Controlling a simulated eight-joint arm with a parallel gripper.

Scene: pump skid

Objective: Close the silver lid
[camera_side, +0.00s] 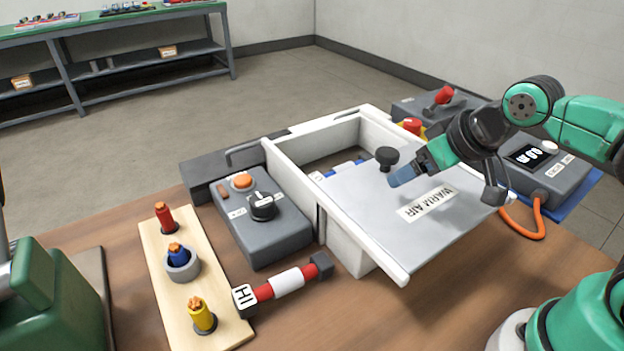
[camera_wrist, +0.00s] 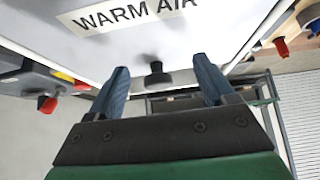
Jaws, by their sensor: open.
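The silver lid (camera_side: 400,200) is a flat grey panel labelled WARM AIR on a white box (camera_side: 350,250). It covers the near part of the box, and the far part of the opening shows uncovered. A black knob (camera_side: 386,157) stands on the lid near its far edge. In the wrist view the lid (camera_wrist: 200,30) fills the top, with the knob (camera_wrist: 158,76) between and beyond my fingertips. My gripper (camera_side: 402,176) is open and empty, just above the lid, to the right of the knob. It also shows in the wrist view (camera_wrist: 160,75). Whether the fingers touch anything is unclear.
A grey switch box (camera_side: 262,220) stands left of the white box. A board with colored plugs (camera_side: 180,260) and a red-white handle (camera_side: 287,283) lie in front. A display unit (camera_side: 540,165) with an orange cable (camera_side: 525,232) is at right. A green-topped bench (camera_side: 110,20) stands far behind.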

